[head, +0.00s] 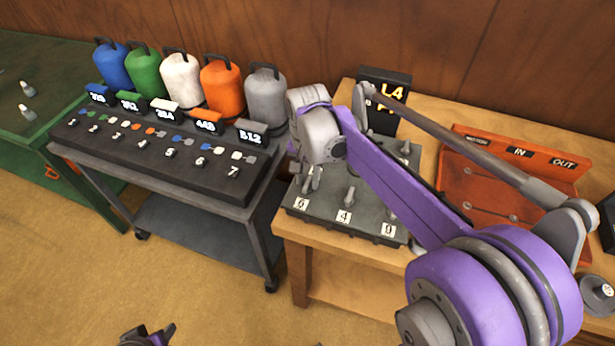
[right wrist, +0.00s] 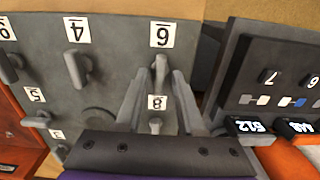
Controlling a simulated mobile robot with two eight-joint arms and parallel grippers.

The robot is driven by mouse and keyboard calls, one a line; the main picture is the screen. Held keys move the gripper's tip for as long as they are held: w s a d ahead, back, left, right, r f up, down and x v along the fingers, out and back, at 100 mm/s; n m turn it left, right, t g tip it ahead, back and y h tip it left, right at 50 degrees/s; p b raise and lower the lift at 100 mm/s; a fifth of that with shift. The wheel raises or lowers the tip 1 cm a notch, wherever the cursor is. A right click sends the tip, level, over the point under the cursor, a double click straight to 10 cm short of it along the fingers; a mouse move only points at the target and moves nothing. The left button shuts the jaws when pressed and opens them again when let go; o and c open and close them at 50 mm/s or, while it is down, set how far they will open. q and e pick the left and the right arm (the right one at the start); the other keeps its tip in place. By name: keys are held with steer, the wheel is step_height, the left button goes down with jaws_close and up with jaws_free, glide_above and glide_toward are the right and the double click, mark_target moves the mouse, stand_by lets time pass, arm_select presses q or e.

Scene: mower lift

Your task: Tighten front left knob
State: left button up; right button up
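A dark grey panel (head: 325,215) with several grey knobs and white number tags lies on the wooden table. The front left knob (right wrist: 160,66) sits by its tag (right wrist: 163,35) at the panel's corner. My right gripper (right wrist: 161,76) points down at this knob. Its fingertips are on either side of the knob, with a gap that looks open. In the head view my right gripper (head: 308,180) is above the panel's left side, and the wrist partly hides the knob. My left gripper (head: 150,335) shows only in part at the bottom edge; its finger state is unclear.
A grey cart (head: 165,155) with coloured canisters and numbered keys stands left. An orange IN/OUT tray (head: 500,205) lies right. A gap separates cart and table.

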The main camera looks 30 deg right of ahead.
mark_target(307, 182)
steer(key=shift+o, duration=0.3)
step_height(307, 182, up, 11)
steer(key=shift+p, duration=0.4)
steer(key=shift+f, duration=0.1)
steer(key=s+a+f+n+t, duration=0.2)
steer(key=s+a+f+n, duration=0.1)
steer(key=s+f+n, duration=0.2)
steer(key=s+a+f+n+t, duration=0.3)
steer(key=s+a+f+n, duration=0.1)
steer(key=s+f, duration=0.6)
steer(key=shift+s+n, duration=0.2)
steer(key=shift+n, duration=0.3)
steer(key=shift+a, duration=0.1)
